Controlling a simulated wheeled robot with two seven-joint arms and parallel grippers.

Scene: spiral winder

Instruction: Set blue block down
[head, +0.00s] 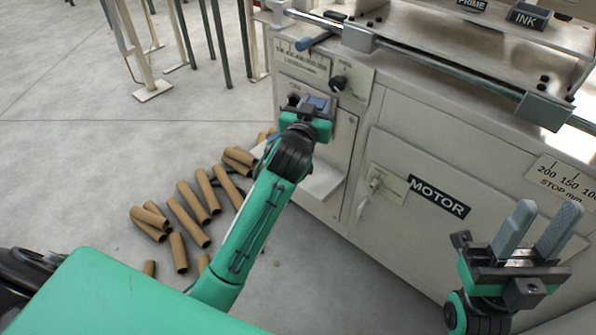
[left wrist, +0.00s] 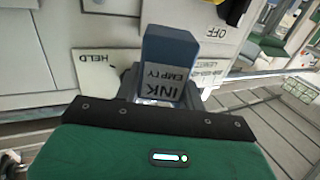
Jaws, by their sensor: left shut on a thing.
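The blue block (left wrist: 170,62) stands up between the jaws in the left wrist view, with a pale label reading "INK EMPTY" on its near face. My left gripper (left wrist: 165,98) is shut on it. In the head view my left gripper (head: 316,106) is in front of the machine's side panel, below a black knob. The block is small and partly hidden there, and I cannot tell whether it touches a surface. My right gripper (head: 540,228) is open and empty at the lower right, in front of the machine cabinet.
A card reading "HELD" (left wrist: 97,70) is left of the block. The machine has a "MOTOR" panel (head: 438,196), a black knob (head: 339,83) and a black "INK" box (head: 528,17) on top. Several cardboard tubes (head: 187,222) lie on the floor at left.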

